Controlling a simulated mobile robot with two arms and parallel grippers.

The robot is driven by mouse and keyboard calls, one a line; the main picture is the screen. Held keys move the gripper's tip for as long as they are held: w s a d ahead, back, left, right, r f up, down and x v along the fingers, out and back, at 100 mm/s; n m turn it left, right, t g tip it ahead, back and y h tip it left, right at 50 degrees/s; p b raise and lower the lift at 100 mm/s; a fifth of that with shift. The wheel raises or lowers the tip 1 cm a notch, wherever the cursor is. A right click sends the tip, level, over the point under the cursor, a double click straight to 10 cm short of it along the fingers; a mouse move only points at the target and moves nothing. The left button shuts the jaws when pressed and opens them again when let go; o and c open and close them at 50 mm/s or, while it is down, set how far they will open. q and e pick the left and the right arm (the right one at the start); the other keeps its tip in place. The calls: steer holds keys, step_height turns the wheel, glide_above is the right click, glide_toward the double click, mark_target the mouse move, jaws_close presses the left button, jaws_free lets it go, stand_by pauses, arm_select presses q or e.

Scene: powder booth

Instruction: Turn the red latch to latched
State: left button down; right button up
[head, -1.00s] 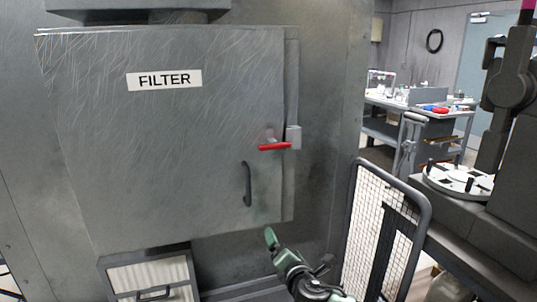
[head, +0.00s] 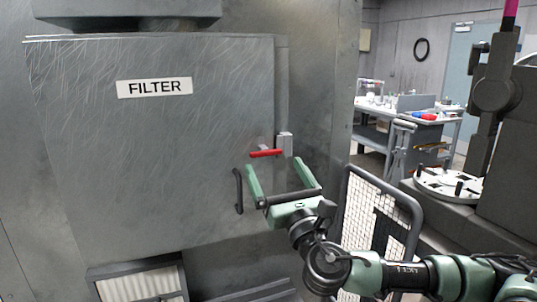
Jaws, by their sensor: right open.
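The red latch (head: 265,153) is a short red lever on the right edge of the grey filter door (head: 150,150). It lies about horizontal, its right end at a light grey catch block (head: 285,144) on the frame. My right gripper (head: 276,168) is open and empty, its two green fingers spread and pointing up just below the latch. Its left finger is close to the black door handle (head: 239,190); I cannot tell whether they touch. The gripper appears apart from the latch. My left gripper is not in view.
A white mesh guard panel (head: 375,215) in a dark frame stands right of the door. A pleated filter (head: 140,285) sits below the door. A workbench (head: 410,112) with small items stands at the back right.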

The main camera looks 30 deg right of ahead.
mark_target(267, 154)
steer(key=p+x, duration=0.1)
steer(key=x, duration=0.4)
steer(key=shift+w, duration=0.25)
steer(key=c, duration=1.4)
